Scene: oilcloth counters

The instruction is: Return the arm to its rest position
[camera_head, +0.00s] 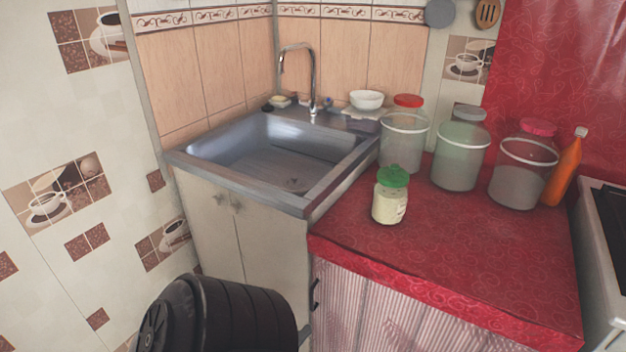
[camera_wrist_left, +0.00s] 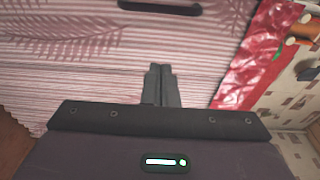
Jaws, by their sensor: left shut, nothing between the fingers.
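My left gripper (camera_wrist_left: 160,70) shows in the left wrist view, its two grey fingers pressed together with nothing between them. It is in front of the pink striped cabinet front (camera_wrist_left: 90,60), below a dark handle (camera_wrist_left: 160,6). How far the fingertips are from the cabinet front is hard to tell. In the head view I cannot make out the gripper's fingers. My right gripper is in neither view.
The red counter (camera_head: 440,255) holds a green-lidded jar (camera_head: 390,200), several larger jars (camera_head: 458,165) and an orange bottle (camera_head: 563,170). A metal sink (camera_head: 280,165) stands left of it. A stove (camera_head: 608,230) is at the right edge. The counter's front part is clear.

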